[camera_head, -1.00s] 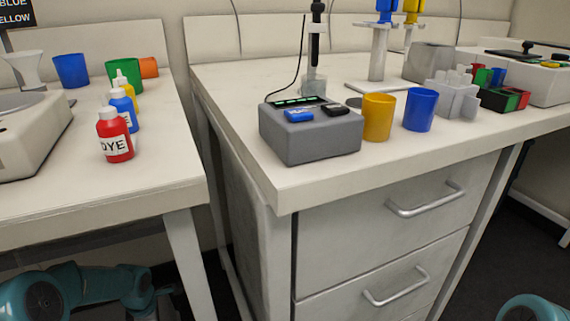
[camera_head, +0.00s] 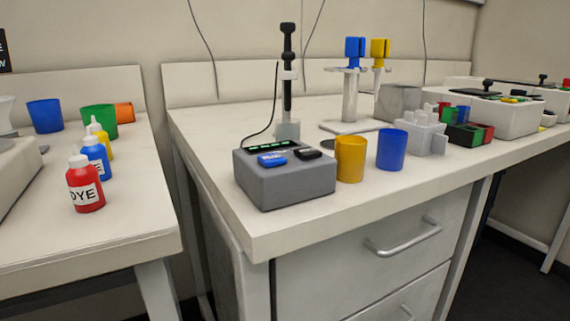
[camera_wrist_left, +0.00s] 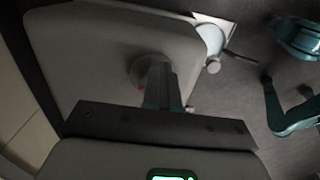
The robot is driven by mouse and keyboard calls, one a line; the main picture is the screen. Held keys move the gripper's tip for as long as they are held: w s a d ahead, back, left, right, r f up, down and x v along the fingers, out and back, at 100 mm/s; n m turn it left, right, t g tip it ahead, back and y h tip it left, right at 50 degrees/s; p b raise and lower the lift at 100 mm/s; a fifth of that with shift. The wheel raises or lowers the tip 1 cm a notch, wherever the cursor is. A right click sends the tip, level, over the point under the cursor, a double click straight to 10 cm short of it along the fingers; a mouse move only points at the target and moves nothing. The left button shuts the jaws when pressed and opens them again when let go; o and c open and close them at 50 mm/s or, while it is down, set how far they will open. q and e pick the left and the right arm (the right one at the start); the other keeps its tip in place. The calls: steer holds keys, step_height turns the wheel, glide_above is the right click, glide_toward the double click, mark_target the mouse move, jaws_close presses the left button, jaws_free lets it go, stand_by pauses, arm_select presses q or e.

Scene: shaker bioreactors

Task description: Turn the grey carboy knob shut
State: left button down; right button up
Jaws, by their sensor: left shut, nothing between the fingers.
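I cannot make out the grey carboy or its knob in either view. My left gripper (camera_wrist_left: 158,68) shows in the left wrist view, with its fingers together in the middle above a dark bar. It is shut and empty, over a large pale panel that appears to be part of my own body. No gripper shows in the head view. My right gripper is not in view.
A bench holds a grey box (camera_head: 285,178), a yellow cup (camera_head: 350,158), a blue cup (camera_head: 392,149) and a stand (camera_head: 352,92). The left bench holds dye bottles, including a red one (camera_head: 85,187). A gap separates the benches.

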arm_select(q)
steer(key=shift+s+d+f+g, duration=0.3)
steer(key=shift+s+d+f, duration=0.05)
steer(key=shift+s+f, duration=0.25)
steer(key=shift+w+d, duration=0.1)
steer(key=shift+d, duration=0.05)
steer(key=shift+d+r, duration=0.15)
steer(key=shift+r, duration=0.1)
steer(key=shift+w+r+p, duration=0.2)
steer(key=shift+r+p, duration=0.05)
steer(key=shift+p, duration=0.2)
step_height(320, 180, up, 5)
steer(key=p, duration=0.2)
steer(key=shift+w+r+p, duration=0.1)
steer(key=shift+r+p, duration=0.05)
steer(key=shift+p, duration=0.25)
